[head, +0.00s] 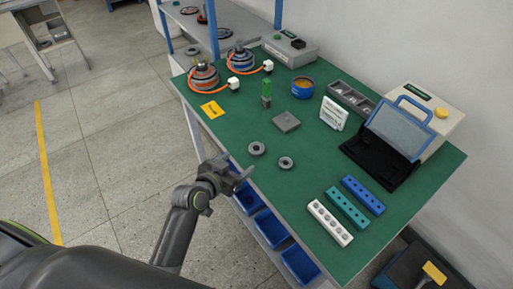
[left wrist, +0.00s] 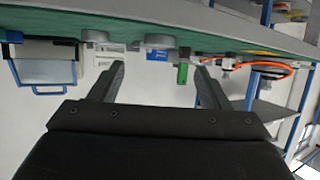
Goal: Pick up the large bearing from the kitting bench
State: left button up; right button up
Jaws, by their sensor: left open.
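Two grey ring bearings lie flat on the green-topped kitting bench (head: 240,130), near its left edge. The large bearing (head: 257,148) is the one farther left; the small bearing (head: 286,162) lies to its right and nearer. My left gripper (head: 238,177) is open and empty at the bench's left edge, just short of the large bearing and apart from it. In the left wrist view, which looks upside down, the open fingers (left wrist: 160,72) point toward the bench, with the large bearing (left wrist: 160,42) between them and the small bearing (left wrist: 95,37) to the left. My right gripper is out of view.
A grey square block (head: 286,122), a green-topped bottle (head: 266,94) and a yellow card (head: 212,109) lie beyond the bearings. Blue bins (head: 271,228) sit below the bench edge.

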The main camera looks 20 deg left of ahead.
aim_at(259, 147)
pick_arm(q)
jog(key=shift+p+x, duration=0.65)
jog(key=shift+x, duration=4)
jog(key=c, duration=1.1)
